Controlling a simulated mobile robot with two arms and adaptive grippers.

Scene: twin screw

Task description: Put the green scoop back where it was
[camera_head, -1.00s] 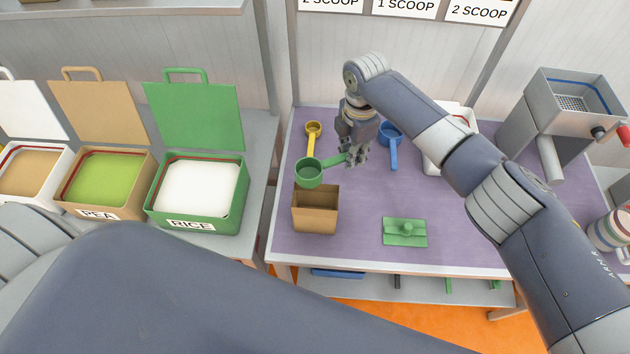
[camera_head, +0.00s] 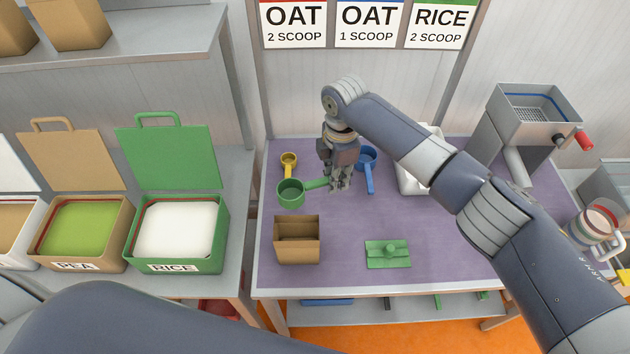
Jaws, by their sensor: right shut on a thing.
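The green scoop (camera_head: 291,193) is over the purple table mat, behind the brown box, with its handle pointing right. My right gripper (camera_head: 341,184) is shut on the end of that handle. I cannot tell whether the scoop touches the mat. A yellow scoop (camera_head: 289,160) lies behind the green scoop's cup. A blue scoop (camera_head: 367,167) lies just right of my right gripper. My left gripper is not in view; only a dark link of mine fills the lower left.
An open brown box (camera_head: 297,241) stands in front of the scoop. A green plate with a knob (camera_head: 388,254) lies to its right. The open green RICE bin (camera_head: 222,236) and PEA bin (camera_head: 123,240) stand left. A grey machine (camera_head: 498,150) stands at the right.

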